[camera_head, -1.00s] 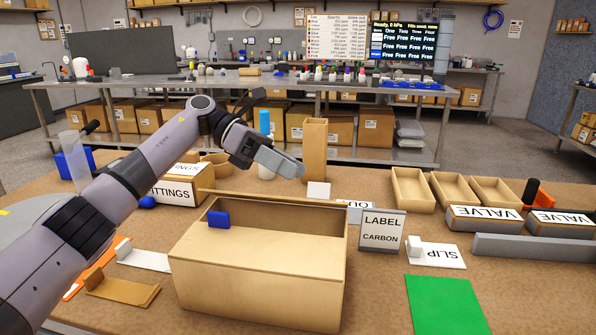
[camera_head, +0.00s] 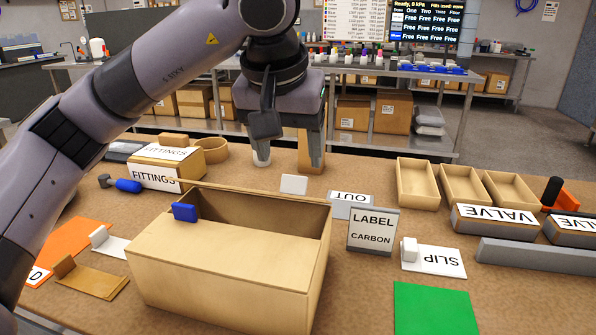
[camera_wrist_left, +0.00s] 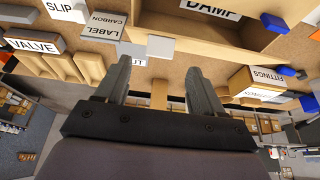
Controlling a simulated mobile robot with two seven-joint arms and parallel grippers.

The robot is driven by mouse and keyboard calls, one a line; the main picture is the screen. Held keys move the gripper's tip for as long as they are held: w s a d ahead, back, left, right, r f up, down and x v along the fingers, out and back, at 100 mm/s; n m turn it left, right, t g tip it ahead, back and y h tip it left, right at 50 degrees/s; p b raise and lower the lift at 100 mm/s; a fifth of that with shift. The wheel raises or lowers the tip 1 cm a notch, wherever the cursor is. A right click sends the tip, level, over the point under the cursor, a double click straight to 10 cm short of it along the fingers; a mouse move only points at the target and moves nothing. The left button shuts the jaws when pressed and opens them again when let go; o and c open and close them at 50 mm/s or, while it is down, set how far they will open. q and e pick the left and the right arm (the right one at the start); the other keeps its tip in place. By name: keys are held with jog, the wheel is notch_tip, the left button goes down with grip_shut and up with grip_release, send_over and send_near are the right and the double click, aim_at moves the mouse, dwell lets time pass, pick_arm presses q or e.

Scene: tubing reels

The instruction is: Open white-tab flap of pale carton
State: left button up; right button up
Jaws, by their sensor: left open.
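The pale carton (camera_head: 215,262) stands on the bench in front of me. The near part of its top is covered and the far part is open. A blue tab (camera_head: 184,212) is at its left edge. A white tab (camera_head: 293,184) stands at its far side; I cannot tell how it joins the carton. My left gripper (camera_head: 289,132) is open and empty, pointing down above and beyond the white tab. The left wrist view shows both fingers (camera_wrist_left: 160,72) apart, with the white tab (camera_wrist_left: 160,47) ahead and the blue tab (camera_wrist_left: 273,22) to the right. My right gripper is not in view.
The FITTINGS box (camera_head: 180,158) is at the left. The LABEL CARBON sign (camera_head: 372,232), SLIP card (camera_head: 435,260) and green mat (camera_head: 433,309) lie to the right.

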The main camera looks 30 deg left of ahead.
aim_at(294, 177)
pick_arm(q)
jog(key=x, duration=0.5)
jog(key=shift+w+f, duration=0.1)
jog(key=shift+f, duration=0.3)
grip_shut()
jog(key=shift+w+r, duration=0.1)
